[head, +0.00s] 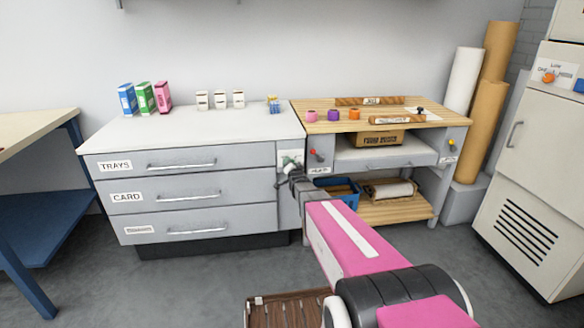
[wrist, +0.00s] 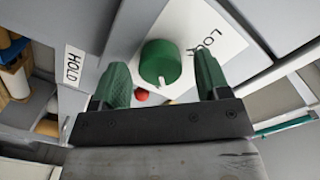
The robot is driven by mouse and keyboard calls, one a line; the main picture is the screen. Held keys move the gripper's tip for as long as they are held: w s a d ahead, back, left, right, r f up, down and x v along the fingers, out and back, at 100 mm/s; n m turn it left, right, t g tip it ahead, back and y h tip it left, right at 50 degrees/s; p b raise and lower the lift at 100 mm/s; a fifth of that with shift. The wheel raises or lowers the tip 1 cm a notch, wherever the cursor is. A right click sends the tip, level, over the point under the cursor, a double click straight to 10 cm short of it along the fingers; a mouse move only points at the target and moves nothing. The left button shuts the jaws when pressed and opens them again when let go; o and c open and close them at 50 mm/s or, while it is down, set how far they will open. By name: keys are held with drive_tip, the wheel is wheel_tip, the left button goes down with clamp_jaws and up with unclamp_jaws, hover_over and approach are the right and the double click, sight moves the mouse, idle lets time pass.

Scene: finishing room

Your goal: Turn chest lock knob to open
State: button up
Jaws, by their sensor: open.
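The lock knob (wrist: 160,63) is a round green knob with a white pointer mark on its rim. It sits on a white plate (wrist: 207,25) with a partly hidden label starting "LO". In the head view the plate (head: 291,154) is at the right end of the grey drawer chest (head: 205,186), mostly covered by my gripper. My gripper (wrist: 162,78) is open, with one green fingertip to each side of the knob. The fingers look apart from the knob; how far they reach around it I cannot tell.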

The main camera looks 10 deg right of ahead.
drive_tip(key=s, duration=1)
drive_tip(key=shift+s+r, duration=0.2)
drive_tip(key=shift+s, duration=0.15)
drive_tip(key=s+f+n+g, duration=0.4)
drive_tip(key=s+g, duration=0.4)
drive_tip(key=s, duration=0.5)
drive_tip(key=s+f+n+g, duration=0.4)
drive_tip(key=s+g, duration=0.5)
drive_tip(key=s, duration=0.4)
drive_tip(key=shift+f+n+g, duration=0.3)
drive_tip(key=shift+n, duration=0.3)
drive_tip(key=shift+s, duration=0.1)
